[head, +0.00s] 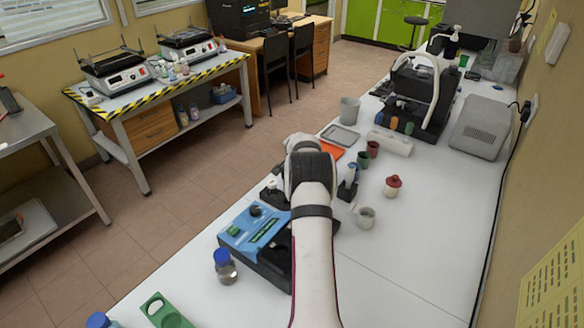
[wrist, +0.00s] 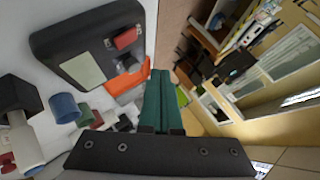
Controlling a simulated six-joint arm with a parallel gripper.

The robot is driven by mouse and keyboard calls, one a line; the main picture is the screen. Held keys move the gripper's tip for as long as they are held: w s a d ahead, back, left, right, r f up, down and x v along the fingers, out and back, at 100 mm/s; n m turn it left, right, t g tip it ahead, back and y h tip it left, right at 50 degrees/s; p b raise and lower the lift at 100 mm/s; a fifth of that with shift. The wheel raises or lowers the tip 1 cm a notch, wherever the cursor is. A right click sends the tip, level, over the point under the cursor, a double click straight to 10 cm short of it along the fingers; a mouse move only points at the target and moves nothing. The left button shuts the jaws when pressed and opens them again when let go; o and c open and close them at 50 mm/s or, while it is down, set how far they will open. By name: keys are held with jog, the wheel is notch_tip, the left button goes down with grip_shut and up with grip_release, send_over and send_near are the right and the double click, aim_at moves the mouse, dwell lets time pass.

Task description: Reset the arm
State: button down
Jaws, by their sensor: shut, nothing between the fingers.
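My white arm with black bands (head: 313,215) reaches up from the bottom of the head view over the bench. Its far end bends away from the camera, so my gripper is hidden there. In the wrist view my gripper (wrist: 160,74) shows two long dark green fingers pressed together, with nothing between them. The fingertips are in the air beside an orange item (wrist: 127,78), which also shows in the head view (head: 332,150).
The blue and black instrument (head: 255,235) stands left of my arm, with a blue-capped bottle (head: 225,266) in front. The right front of the white bench (head: 420,255) is clear.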

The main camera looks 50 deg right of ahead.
jog(key=shift+r, duration=0.45)
jog(key=w+a+r+n+y, duration=0.15)
jog(key=a+r, duration=0.25)
jog(key=a, duration=0.7)
jog(key=a+r+n+y, duration=0.3)
jog(key=a+r, duration=0.1)
jog(key=a, duration=0.8)
jog(key=w+a+r+n+y, duration=0.1)
jog(key=a+r+n+y, duration=0.2)
jog(key=a, duration=0.8)
jog(key=s+a+r+n+g+y, duration=0.1)
jog(key=s+a+n, duration=0.1)
jog(key=s+a, duration=0.4)
jog(key=s+a+r+n+g, duration=0.15)
jog(key=s+a, duration=0.25)
jog(key=a, duration=0.4)
jog(key=s+a+f+n+g, duration=0.1)
jog(key=s+a, duration=0.4)
jog(key=s, duration=0.6)
jog(key=s+a+f+n+g, duration=0.2)
jog(key=s+a, duration=0.3)
jog(key=s, duration=0.6)
jog(key=shift+s+a+n+g+y, duration=0.25)
jog(key=shift+a+n+g+y, duration=0.15)
jog(key=shift+g, duration=0.25)
